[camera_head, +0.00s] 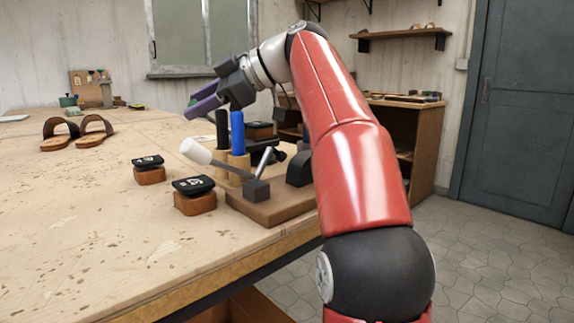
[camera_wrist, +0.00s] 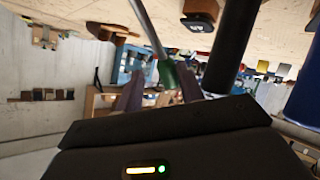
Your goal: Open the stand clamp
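The stand (camera_head: 285,207) has a flat brown wooden base near the table's right edge. On it are a dark grey block (camera_head: 256,190), wooden holders with an upright black cylinder (camera_head: 222,130) and a blue one (camera_head: 237,132), and a slanting lever with a white handle (camera_head: 197,152). My gripper (camera_head: 195,104) hangs above and behind the white handle, clear of the stand. Its purple fingers are apart, also in the wrist view (camera_wrist: 158,90). A green piece (camera_wrist: 168,75) shows between them; I cannot tell whether they touch it. The black cylinder (camera_wrist: 230,50) stands close by there.
Two small brown blocks with black tops, one nearer (camera_head: 194,196) and one farther (camera_head: 149,171), lie left of the stand. A pair of sandals (camera_head: 77,134) lies farther left. The table's front left (camera_head: 80,240) is clear. A wooden cabinet (camera_head: 408,130) stands behind my arm.

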